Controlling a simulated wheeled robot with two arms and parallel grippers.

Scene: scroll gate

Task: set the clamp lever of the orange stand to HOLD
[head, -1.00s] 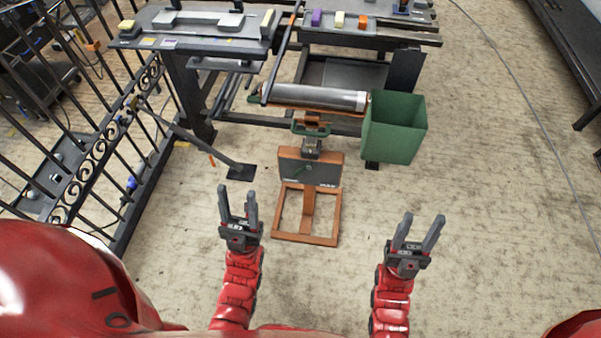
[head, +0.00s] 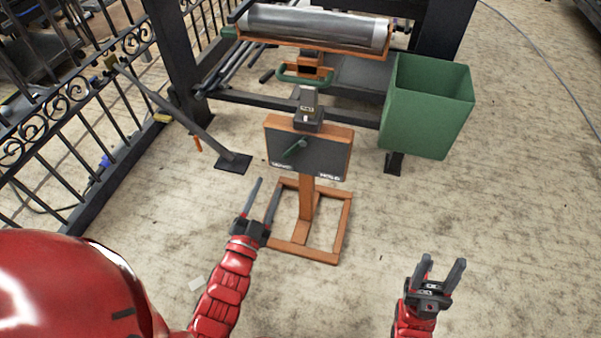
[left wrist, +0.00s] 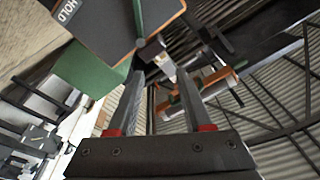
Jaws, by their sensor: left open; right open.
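The orange stand (head: 306,200) is upright on the floor, with a dark panel (head: 325,155) on its front. The green clamp lever (head: 294,150) on the panel points down and left, toward the left label. The HOLD label (head: 330,176) is at the panel's lower right; it also shows in the left wrist view (left wrist: 67,11). My left gripper (head: 268,186) is open and empty, just below and left of the panel, apart from the lever. My right gripper (head: 443,262) is open and empty, farther right above the floor.
A metal roller (head: 315,27) lies in an orange cradle behind the stand, with a green handle (head: 305,78) below it. A green bin (head: 430,105) stands to the right. A black fence (head: 75,105) and a slanted dark post (head: 185,118) are left. The floor at front right is clear.

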